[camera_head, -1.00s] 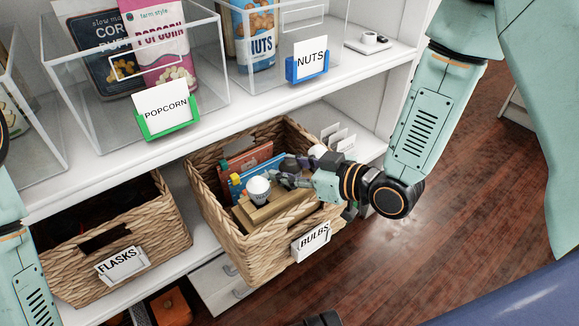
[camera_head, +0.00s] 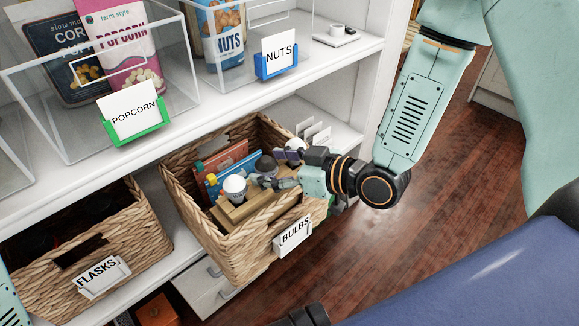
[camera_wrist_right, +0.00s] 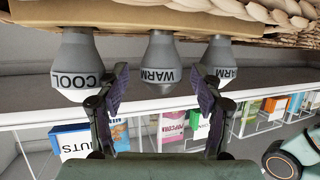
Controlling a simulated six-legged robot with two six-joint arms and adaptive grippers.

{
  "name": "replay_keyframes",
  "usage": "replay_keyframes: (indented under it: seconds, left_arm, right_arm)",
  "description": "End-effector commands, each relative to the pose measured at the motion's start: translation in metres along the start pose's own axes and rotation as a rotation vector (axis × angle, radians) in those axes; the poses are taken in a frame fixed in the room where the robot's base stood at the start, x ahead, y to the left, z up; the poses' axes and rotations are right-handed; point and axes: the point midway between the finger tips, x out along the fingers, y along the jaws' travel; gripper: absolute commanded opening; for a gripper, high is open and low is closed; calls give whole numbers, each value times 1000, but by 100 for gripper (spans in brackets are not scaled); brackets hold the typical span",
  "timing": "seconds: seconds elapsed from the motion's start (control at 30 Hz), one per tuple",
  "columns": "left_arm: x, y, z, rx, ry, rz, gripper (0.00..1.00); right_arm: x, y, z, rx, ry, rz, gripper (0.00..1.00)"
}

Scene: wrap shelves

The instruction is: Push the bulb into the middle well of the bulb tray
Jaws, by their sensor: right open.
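The bulb tray (camera_head: 238,211) is a wooden block inside the wicker basket labelled BULBS. In the right wrist view, which looks upside down, the tray (camera_wrist_right: 130,20) holds three white-and-grey bulbs in a row. The middle bulb (camera_wrist_right: 160,66) reads WARM, the left one (camera_wrist_right: 73,68) COOL and the right one (camera_wrist_right: 218,62) WARM. My right gripper (camera_wrist_right: 158,82) is open, with its fingers apart on either side of the middle bulb. In the head view, my right gripper (camera_head: 277,170) is over the tray, beside a white-topped bulb (camera_head: 234,186). How deep the middle bulb sits is unclear.
The BULBS basket (camera_head: 215,243) stands on the lower shelf, with red and blue packets (camera_head: 228,168) behind the tray. A FLASKS basket (camera_head: 140,250) is to its left. The upper shelf edge (camera_head: 205,123) runs above, with POPCORN and NUTS bins on it.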

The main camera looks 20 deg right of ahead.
Motion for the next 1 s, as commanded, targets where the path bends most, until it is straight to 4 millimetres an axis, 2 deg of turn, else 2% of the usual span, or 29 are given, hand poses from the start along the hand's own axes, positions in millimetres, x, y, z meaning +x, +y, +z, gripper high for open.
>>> replay_keyframes:
  seconds: [0.5, 1.0]
  left_arm:
    - [0, 0, 0, 0, 0, 0, 38]
    - [0, 0, 0, 0, 0, 0, 38]
  right_arm:
    - [-41, 2, -1, 5, 2, 5, 66]
    - [-55, -1, 0, 0, 2, -3, 66]
